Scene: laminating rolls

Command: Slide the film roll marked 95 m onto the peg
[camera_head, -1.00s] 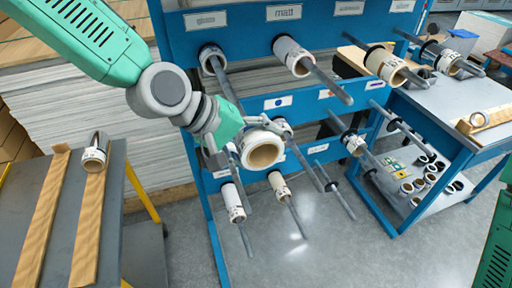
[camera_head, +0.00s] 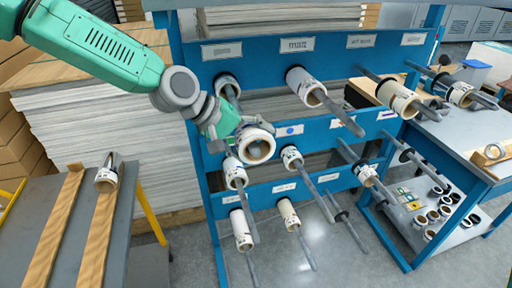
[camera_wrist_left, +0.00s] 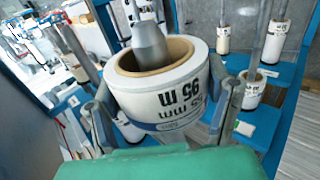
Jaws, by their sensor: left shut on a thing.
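The film roll marked 95 m (camera_head: 250,148) is white with a tan core. My left gripper (camera_head: 243,138) is shut on it from the sides, in front of the blue rack. In the left wrist view the roll (camera_wrist_left: 165,101) shows its marking upside down between the two fingers (camera_wrist_left: 160,92). How far the roll sits along the peg is hidden. My right gripper is not in view.
The blue rack (camera_head: 262,49) carries several other pegs with rolls close around the held one, such as a white roll (camera_head: 306,88) to its upper right. A grey table (camera_head: 60,240) with wooden strips and another roll (camera_head: 107,175) stands at the left.

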